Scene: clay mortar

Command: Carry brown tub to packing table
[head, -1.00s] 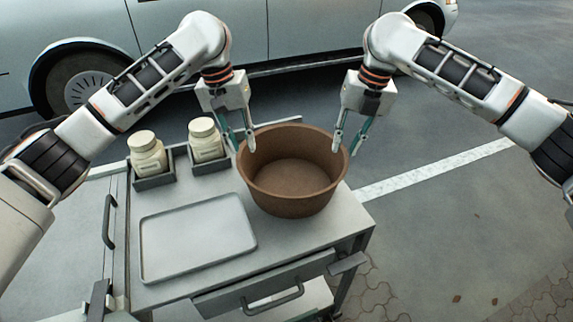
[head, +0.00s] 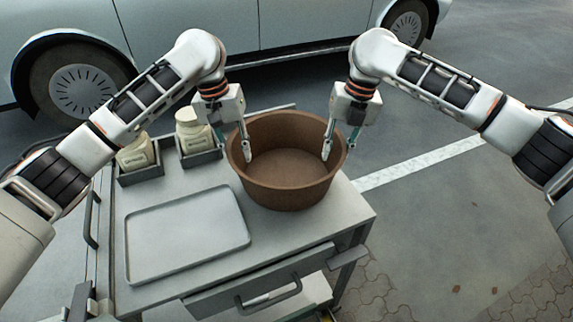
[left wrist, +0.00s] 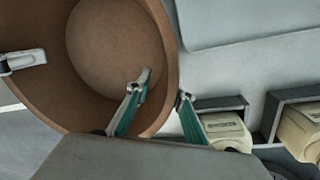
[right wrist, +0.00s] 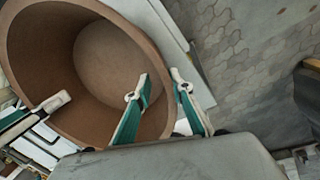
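The brown tub (head: 285,190) stands upright and looks empty on the right part of a grey table (head: 190,285) with a drawer. My left gripper (head: 234,150) is at the tub's left rim, fingers pointing down and apart, one inside the wall and one outside. In the left wrist view the tub's rim (left wrist: 168,60) passes between the spread fingers. My right gripper (head: 340,149) straddles the right rim in the same way. Its spread fingers also show around the rim in the right wrist view (right wrist: 158,88). I see no clear finger contact with the wall. I cannot tell whether this is the packing table.
A shallow grey tray (head: 185,240) lies left of the tub. Two cream jars (head: 192,135) sit in dark holders at the back left. A parked car (head: 290,25) stands behind. Paved ground to the right is open, with a white line (head: 420,160).

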